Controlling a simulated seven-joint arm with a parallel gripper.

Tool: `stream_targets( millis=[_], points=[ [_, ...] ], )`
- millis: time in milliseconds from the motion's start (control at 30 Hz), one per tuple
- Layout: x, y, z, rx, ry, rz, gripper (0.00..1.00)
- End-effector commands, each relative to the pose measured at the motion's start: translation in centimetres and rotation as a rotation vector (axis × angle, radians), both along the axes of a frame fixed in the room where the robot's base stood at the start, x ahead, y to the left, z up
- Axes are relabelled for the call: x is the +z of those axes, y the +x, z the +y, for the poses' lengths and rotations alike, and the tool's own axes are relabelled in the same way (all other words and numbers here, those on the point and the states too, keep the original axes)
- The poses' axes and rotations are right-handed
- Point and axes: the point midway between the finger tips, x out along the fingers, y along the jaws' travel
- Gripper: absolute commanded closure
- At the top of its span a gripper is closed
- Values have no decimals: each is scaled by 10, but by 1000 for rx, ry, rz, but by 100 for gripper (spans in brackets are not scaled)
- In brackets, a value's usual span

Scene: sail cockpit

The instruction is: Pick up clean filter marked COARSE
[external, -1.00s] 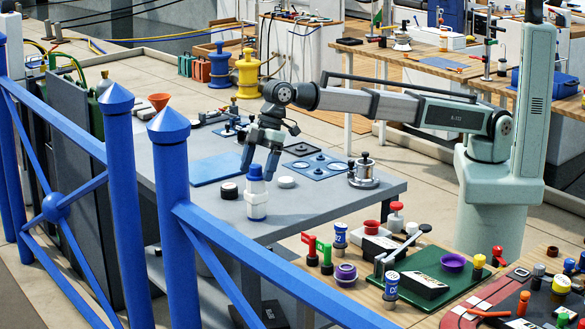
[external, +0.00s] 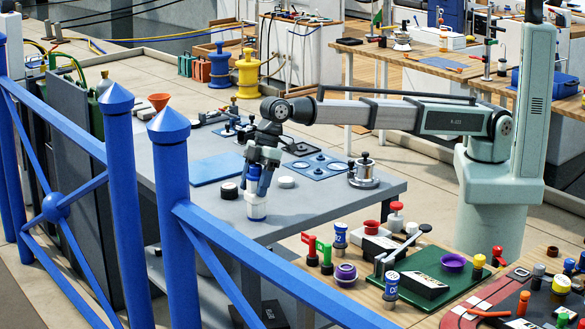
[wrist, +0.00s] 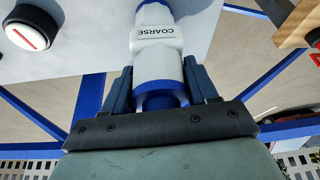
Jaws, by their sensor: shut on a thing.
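The filter is a white cylinder with blue bands, and COARSE is printed on its side in the wrist view (wrist: 157,50). In the external view the filter (external: 256,207) stands upright at the near edge of the grey table, its upper part hidden by my gripper. My gripper (external: 263,170) reaches down over it from above. In the wrist view my gripper's dark fingers (wrist: 163,88) are on both sides of the filter's blue end, shut on it. I cannot tell whether the filter's base still touches the table.
A black-sided, white-topped disc (external: 229,190) stands close left of the filter; it shows a red mark in the wrist view (wrist: 28,32). A white disc (external: 286,182) lies to the right. A blue mat (external: 216,169) lies behind. A blue railing (external: 270,260) crosses in front.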

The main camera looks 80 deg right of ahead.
Motion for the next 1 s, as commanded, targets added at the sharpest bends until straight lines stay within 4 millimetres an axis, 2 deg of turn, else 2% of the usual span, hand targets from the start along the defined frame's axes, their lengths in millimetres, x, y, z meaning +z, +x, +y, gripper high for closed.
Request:
stream_targets(
  millis=[33, 267, 567, 667, 1000],
  points=[
    [0, 0, 0, 0, 0, 0, 56],
    [0, 0, 0, 0, 0, 0, 76],
    [5, 0, 0, 0, 1, -1, 76],
    [16, 1, 0, 0, 2, -1, 76],
    [74, 1, 1, 0, 2, -1, 76]
  ],
)
